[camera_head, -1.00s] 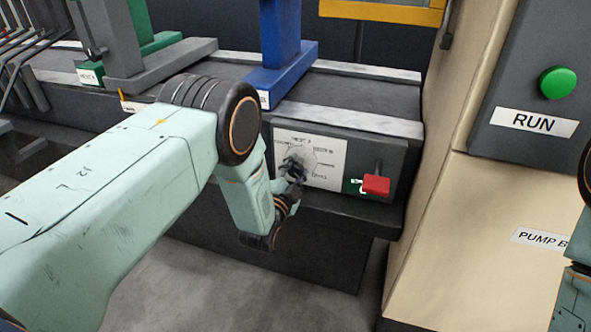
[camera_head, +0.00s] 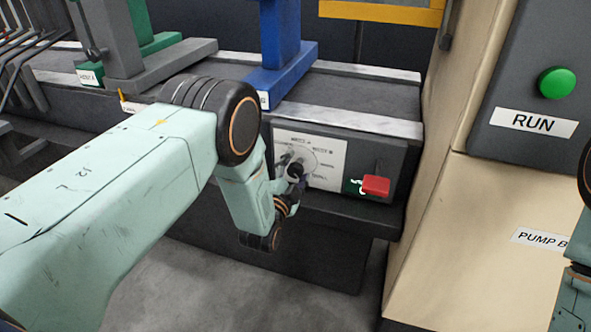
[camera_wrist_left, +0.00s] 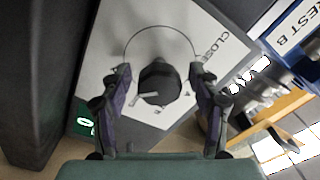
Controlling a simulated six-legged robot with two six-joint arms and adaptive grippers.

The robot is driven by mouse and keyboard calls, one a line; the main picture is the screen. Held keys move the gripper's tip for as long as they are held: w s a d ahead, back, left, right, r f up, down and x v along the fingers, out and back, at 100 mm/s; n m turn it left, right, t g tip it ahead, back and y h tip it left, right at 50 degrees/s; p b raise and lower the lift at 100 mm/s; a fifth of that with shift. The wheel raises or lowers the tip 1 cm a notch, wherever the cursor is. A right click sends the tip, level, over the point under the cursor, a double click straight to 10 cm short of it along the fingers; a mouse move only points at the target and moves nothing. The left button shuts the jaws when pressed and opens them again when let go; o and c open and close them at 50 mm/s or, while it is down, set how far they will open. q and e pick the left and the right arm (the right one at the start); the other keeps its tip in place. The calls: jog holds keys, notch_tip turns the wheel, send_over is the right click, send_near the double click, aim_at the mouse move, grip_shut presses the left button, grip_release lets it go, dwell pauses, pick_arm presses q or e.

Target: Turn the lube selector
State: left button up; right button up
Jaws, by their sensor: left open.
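The lube selector is a round black knob (camera_wrist_left: 159,82) with a pale pointer mark, seen in the left wrist view. It sits on a white label plate (camera_wrist_left: 98,75) with a printed arc and the word "CLOSE". In the head view the plate (camera_head: 330,165) is on the dark front panel, and my gripper partly hides the knob. My left gripper (camera_wrist_left: 160,72) is open, with one finger on each side of the knob. Gaps show between fingers and knob; depth is hard to judge. In the head view the left gripper (camera_head: 293,175) is at the plate. My right gripper is not in view.
A beige cabinet (camera_head: 440,200) with a grey panel and a green RUN button (camera_head: 557,82) stands at the right. A blue stand (camera_head: 284,70) rises above the panel. Floor shows below.

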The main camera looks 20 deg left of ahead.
pick_arm(q)
jog(key=shift+s, duration=0.1)
jog(key=s, duration=1.2)
jog(key=shift+a, duration=0.2)
jog(key=shift+w, duration=0.1)
jog(key=s+a+f+n+g, duration=0.2)
jog(key=s+f+n+g, duration=0.6)
jog(key=s+f, duration=0.55)
jog(key=s+a+n+g, duration=0.1)
jog(key=s+n+g, duration=0.3)
jog(key=s+g, duration=0.6)
jog(key=s, duration=1.3)
jog(key=shift+f+y, duration=0.3)
jog(key=shift+f, duration=0.1)
jog(key=shift+w, duration=0.1)
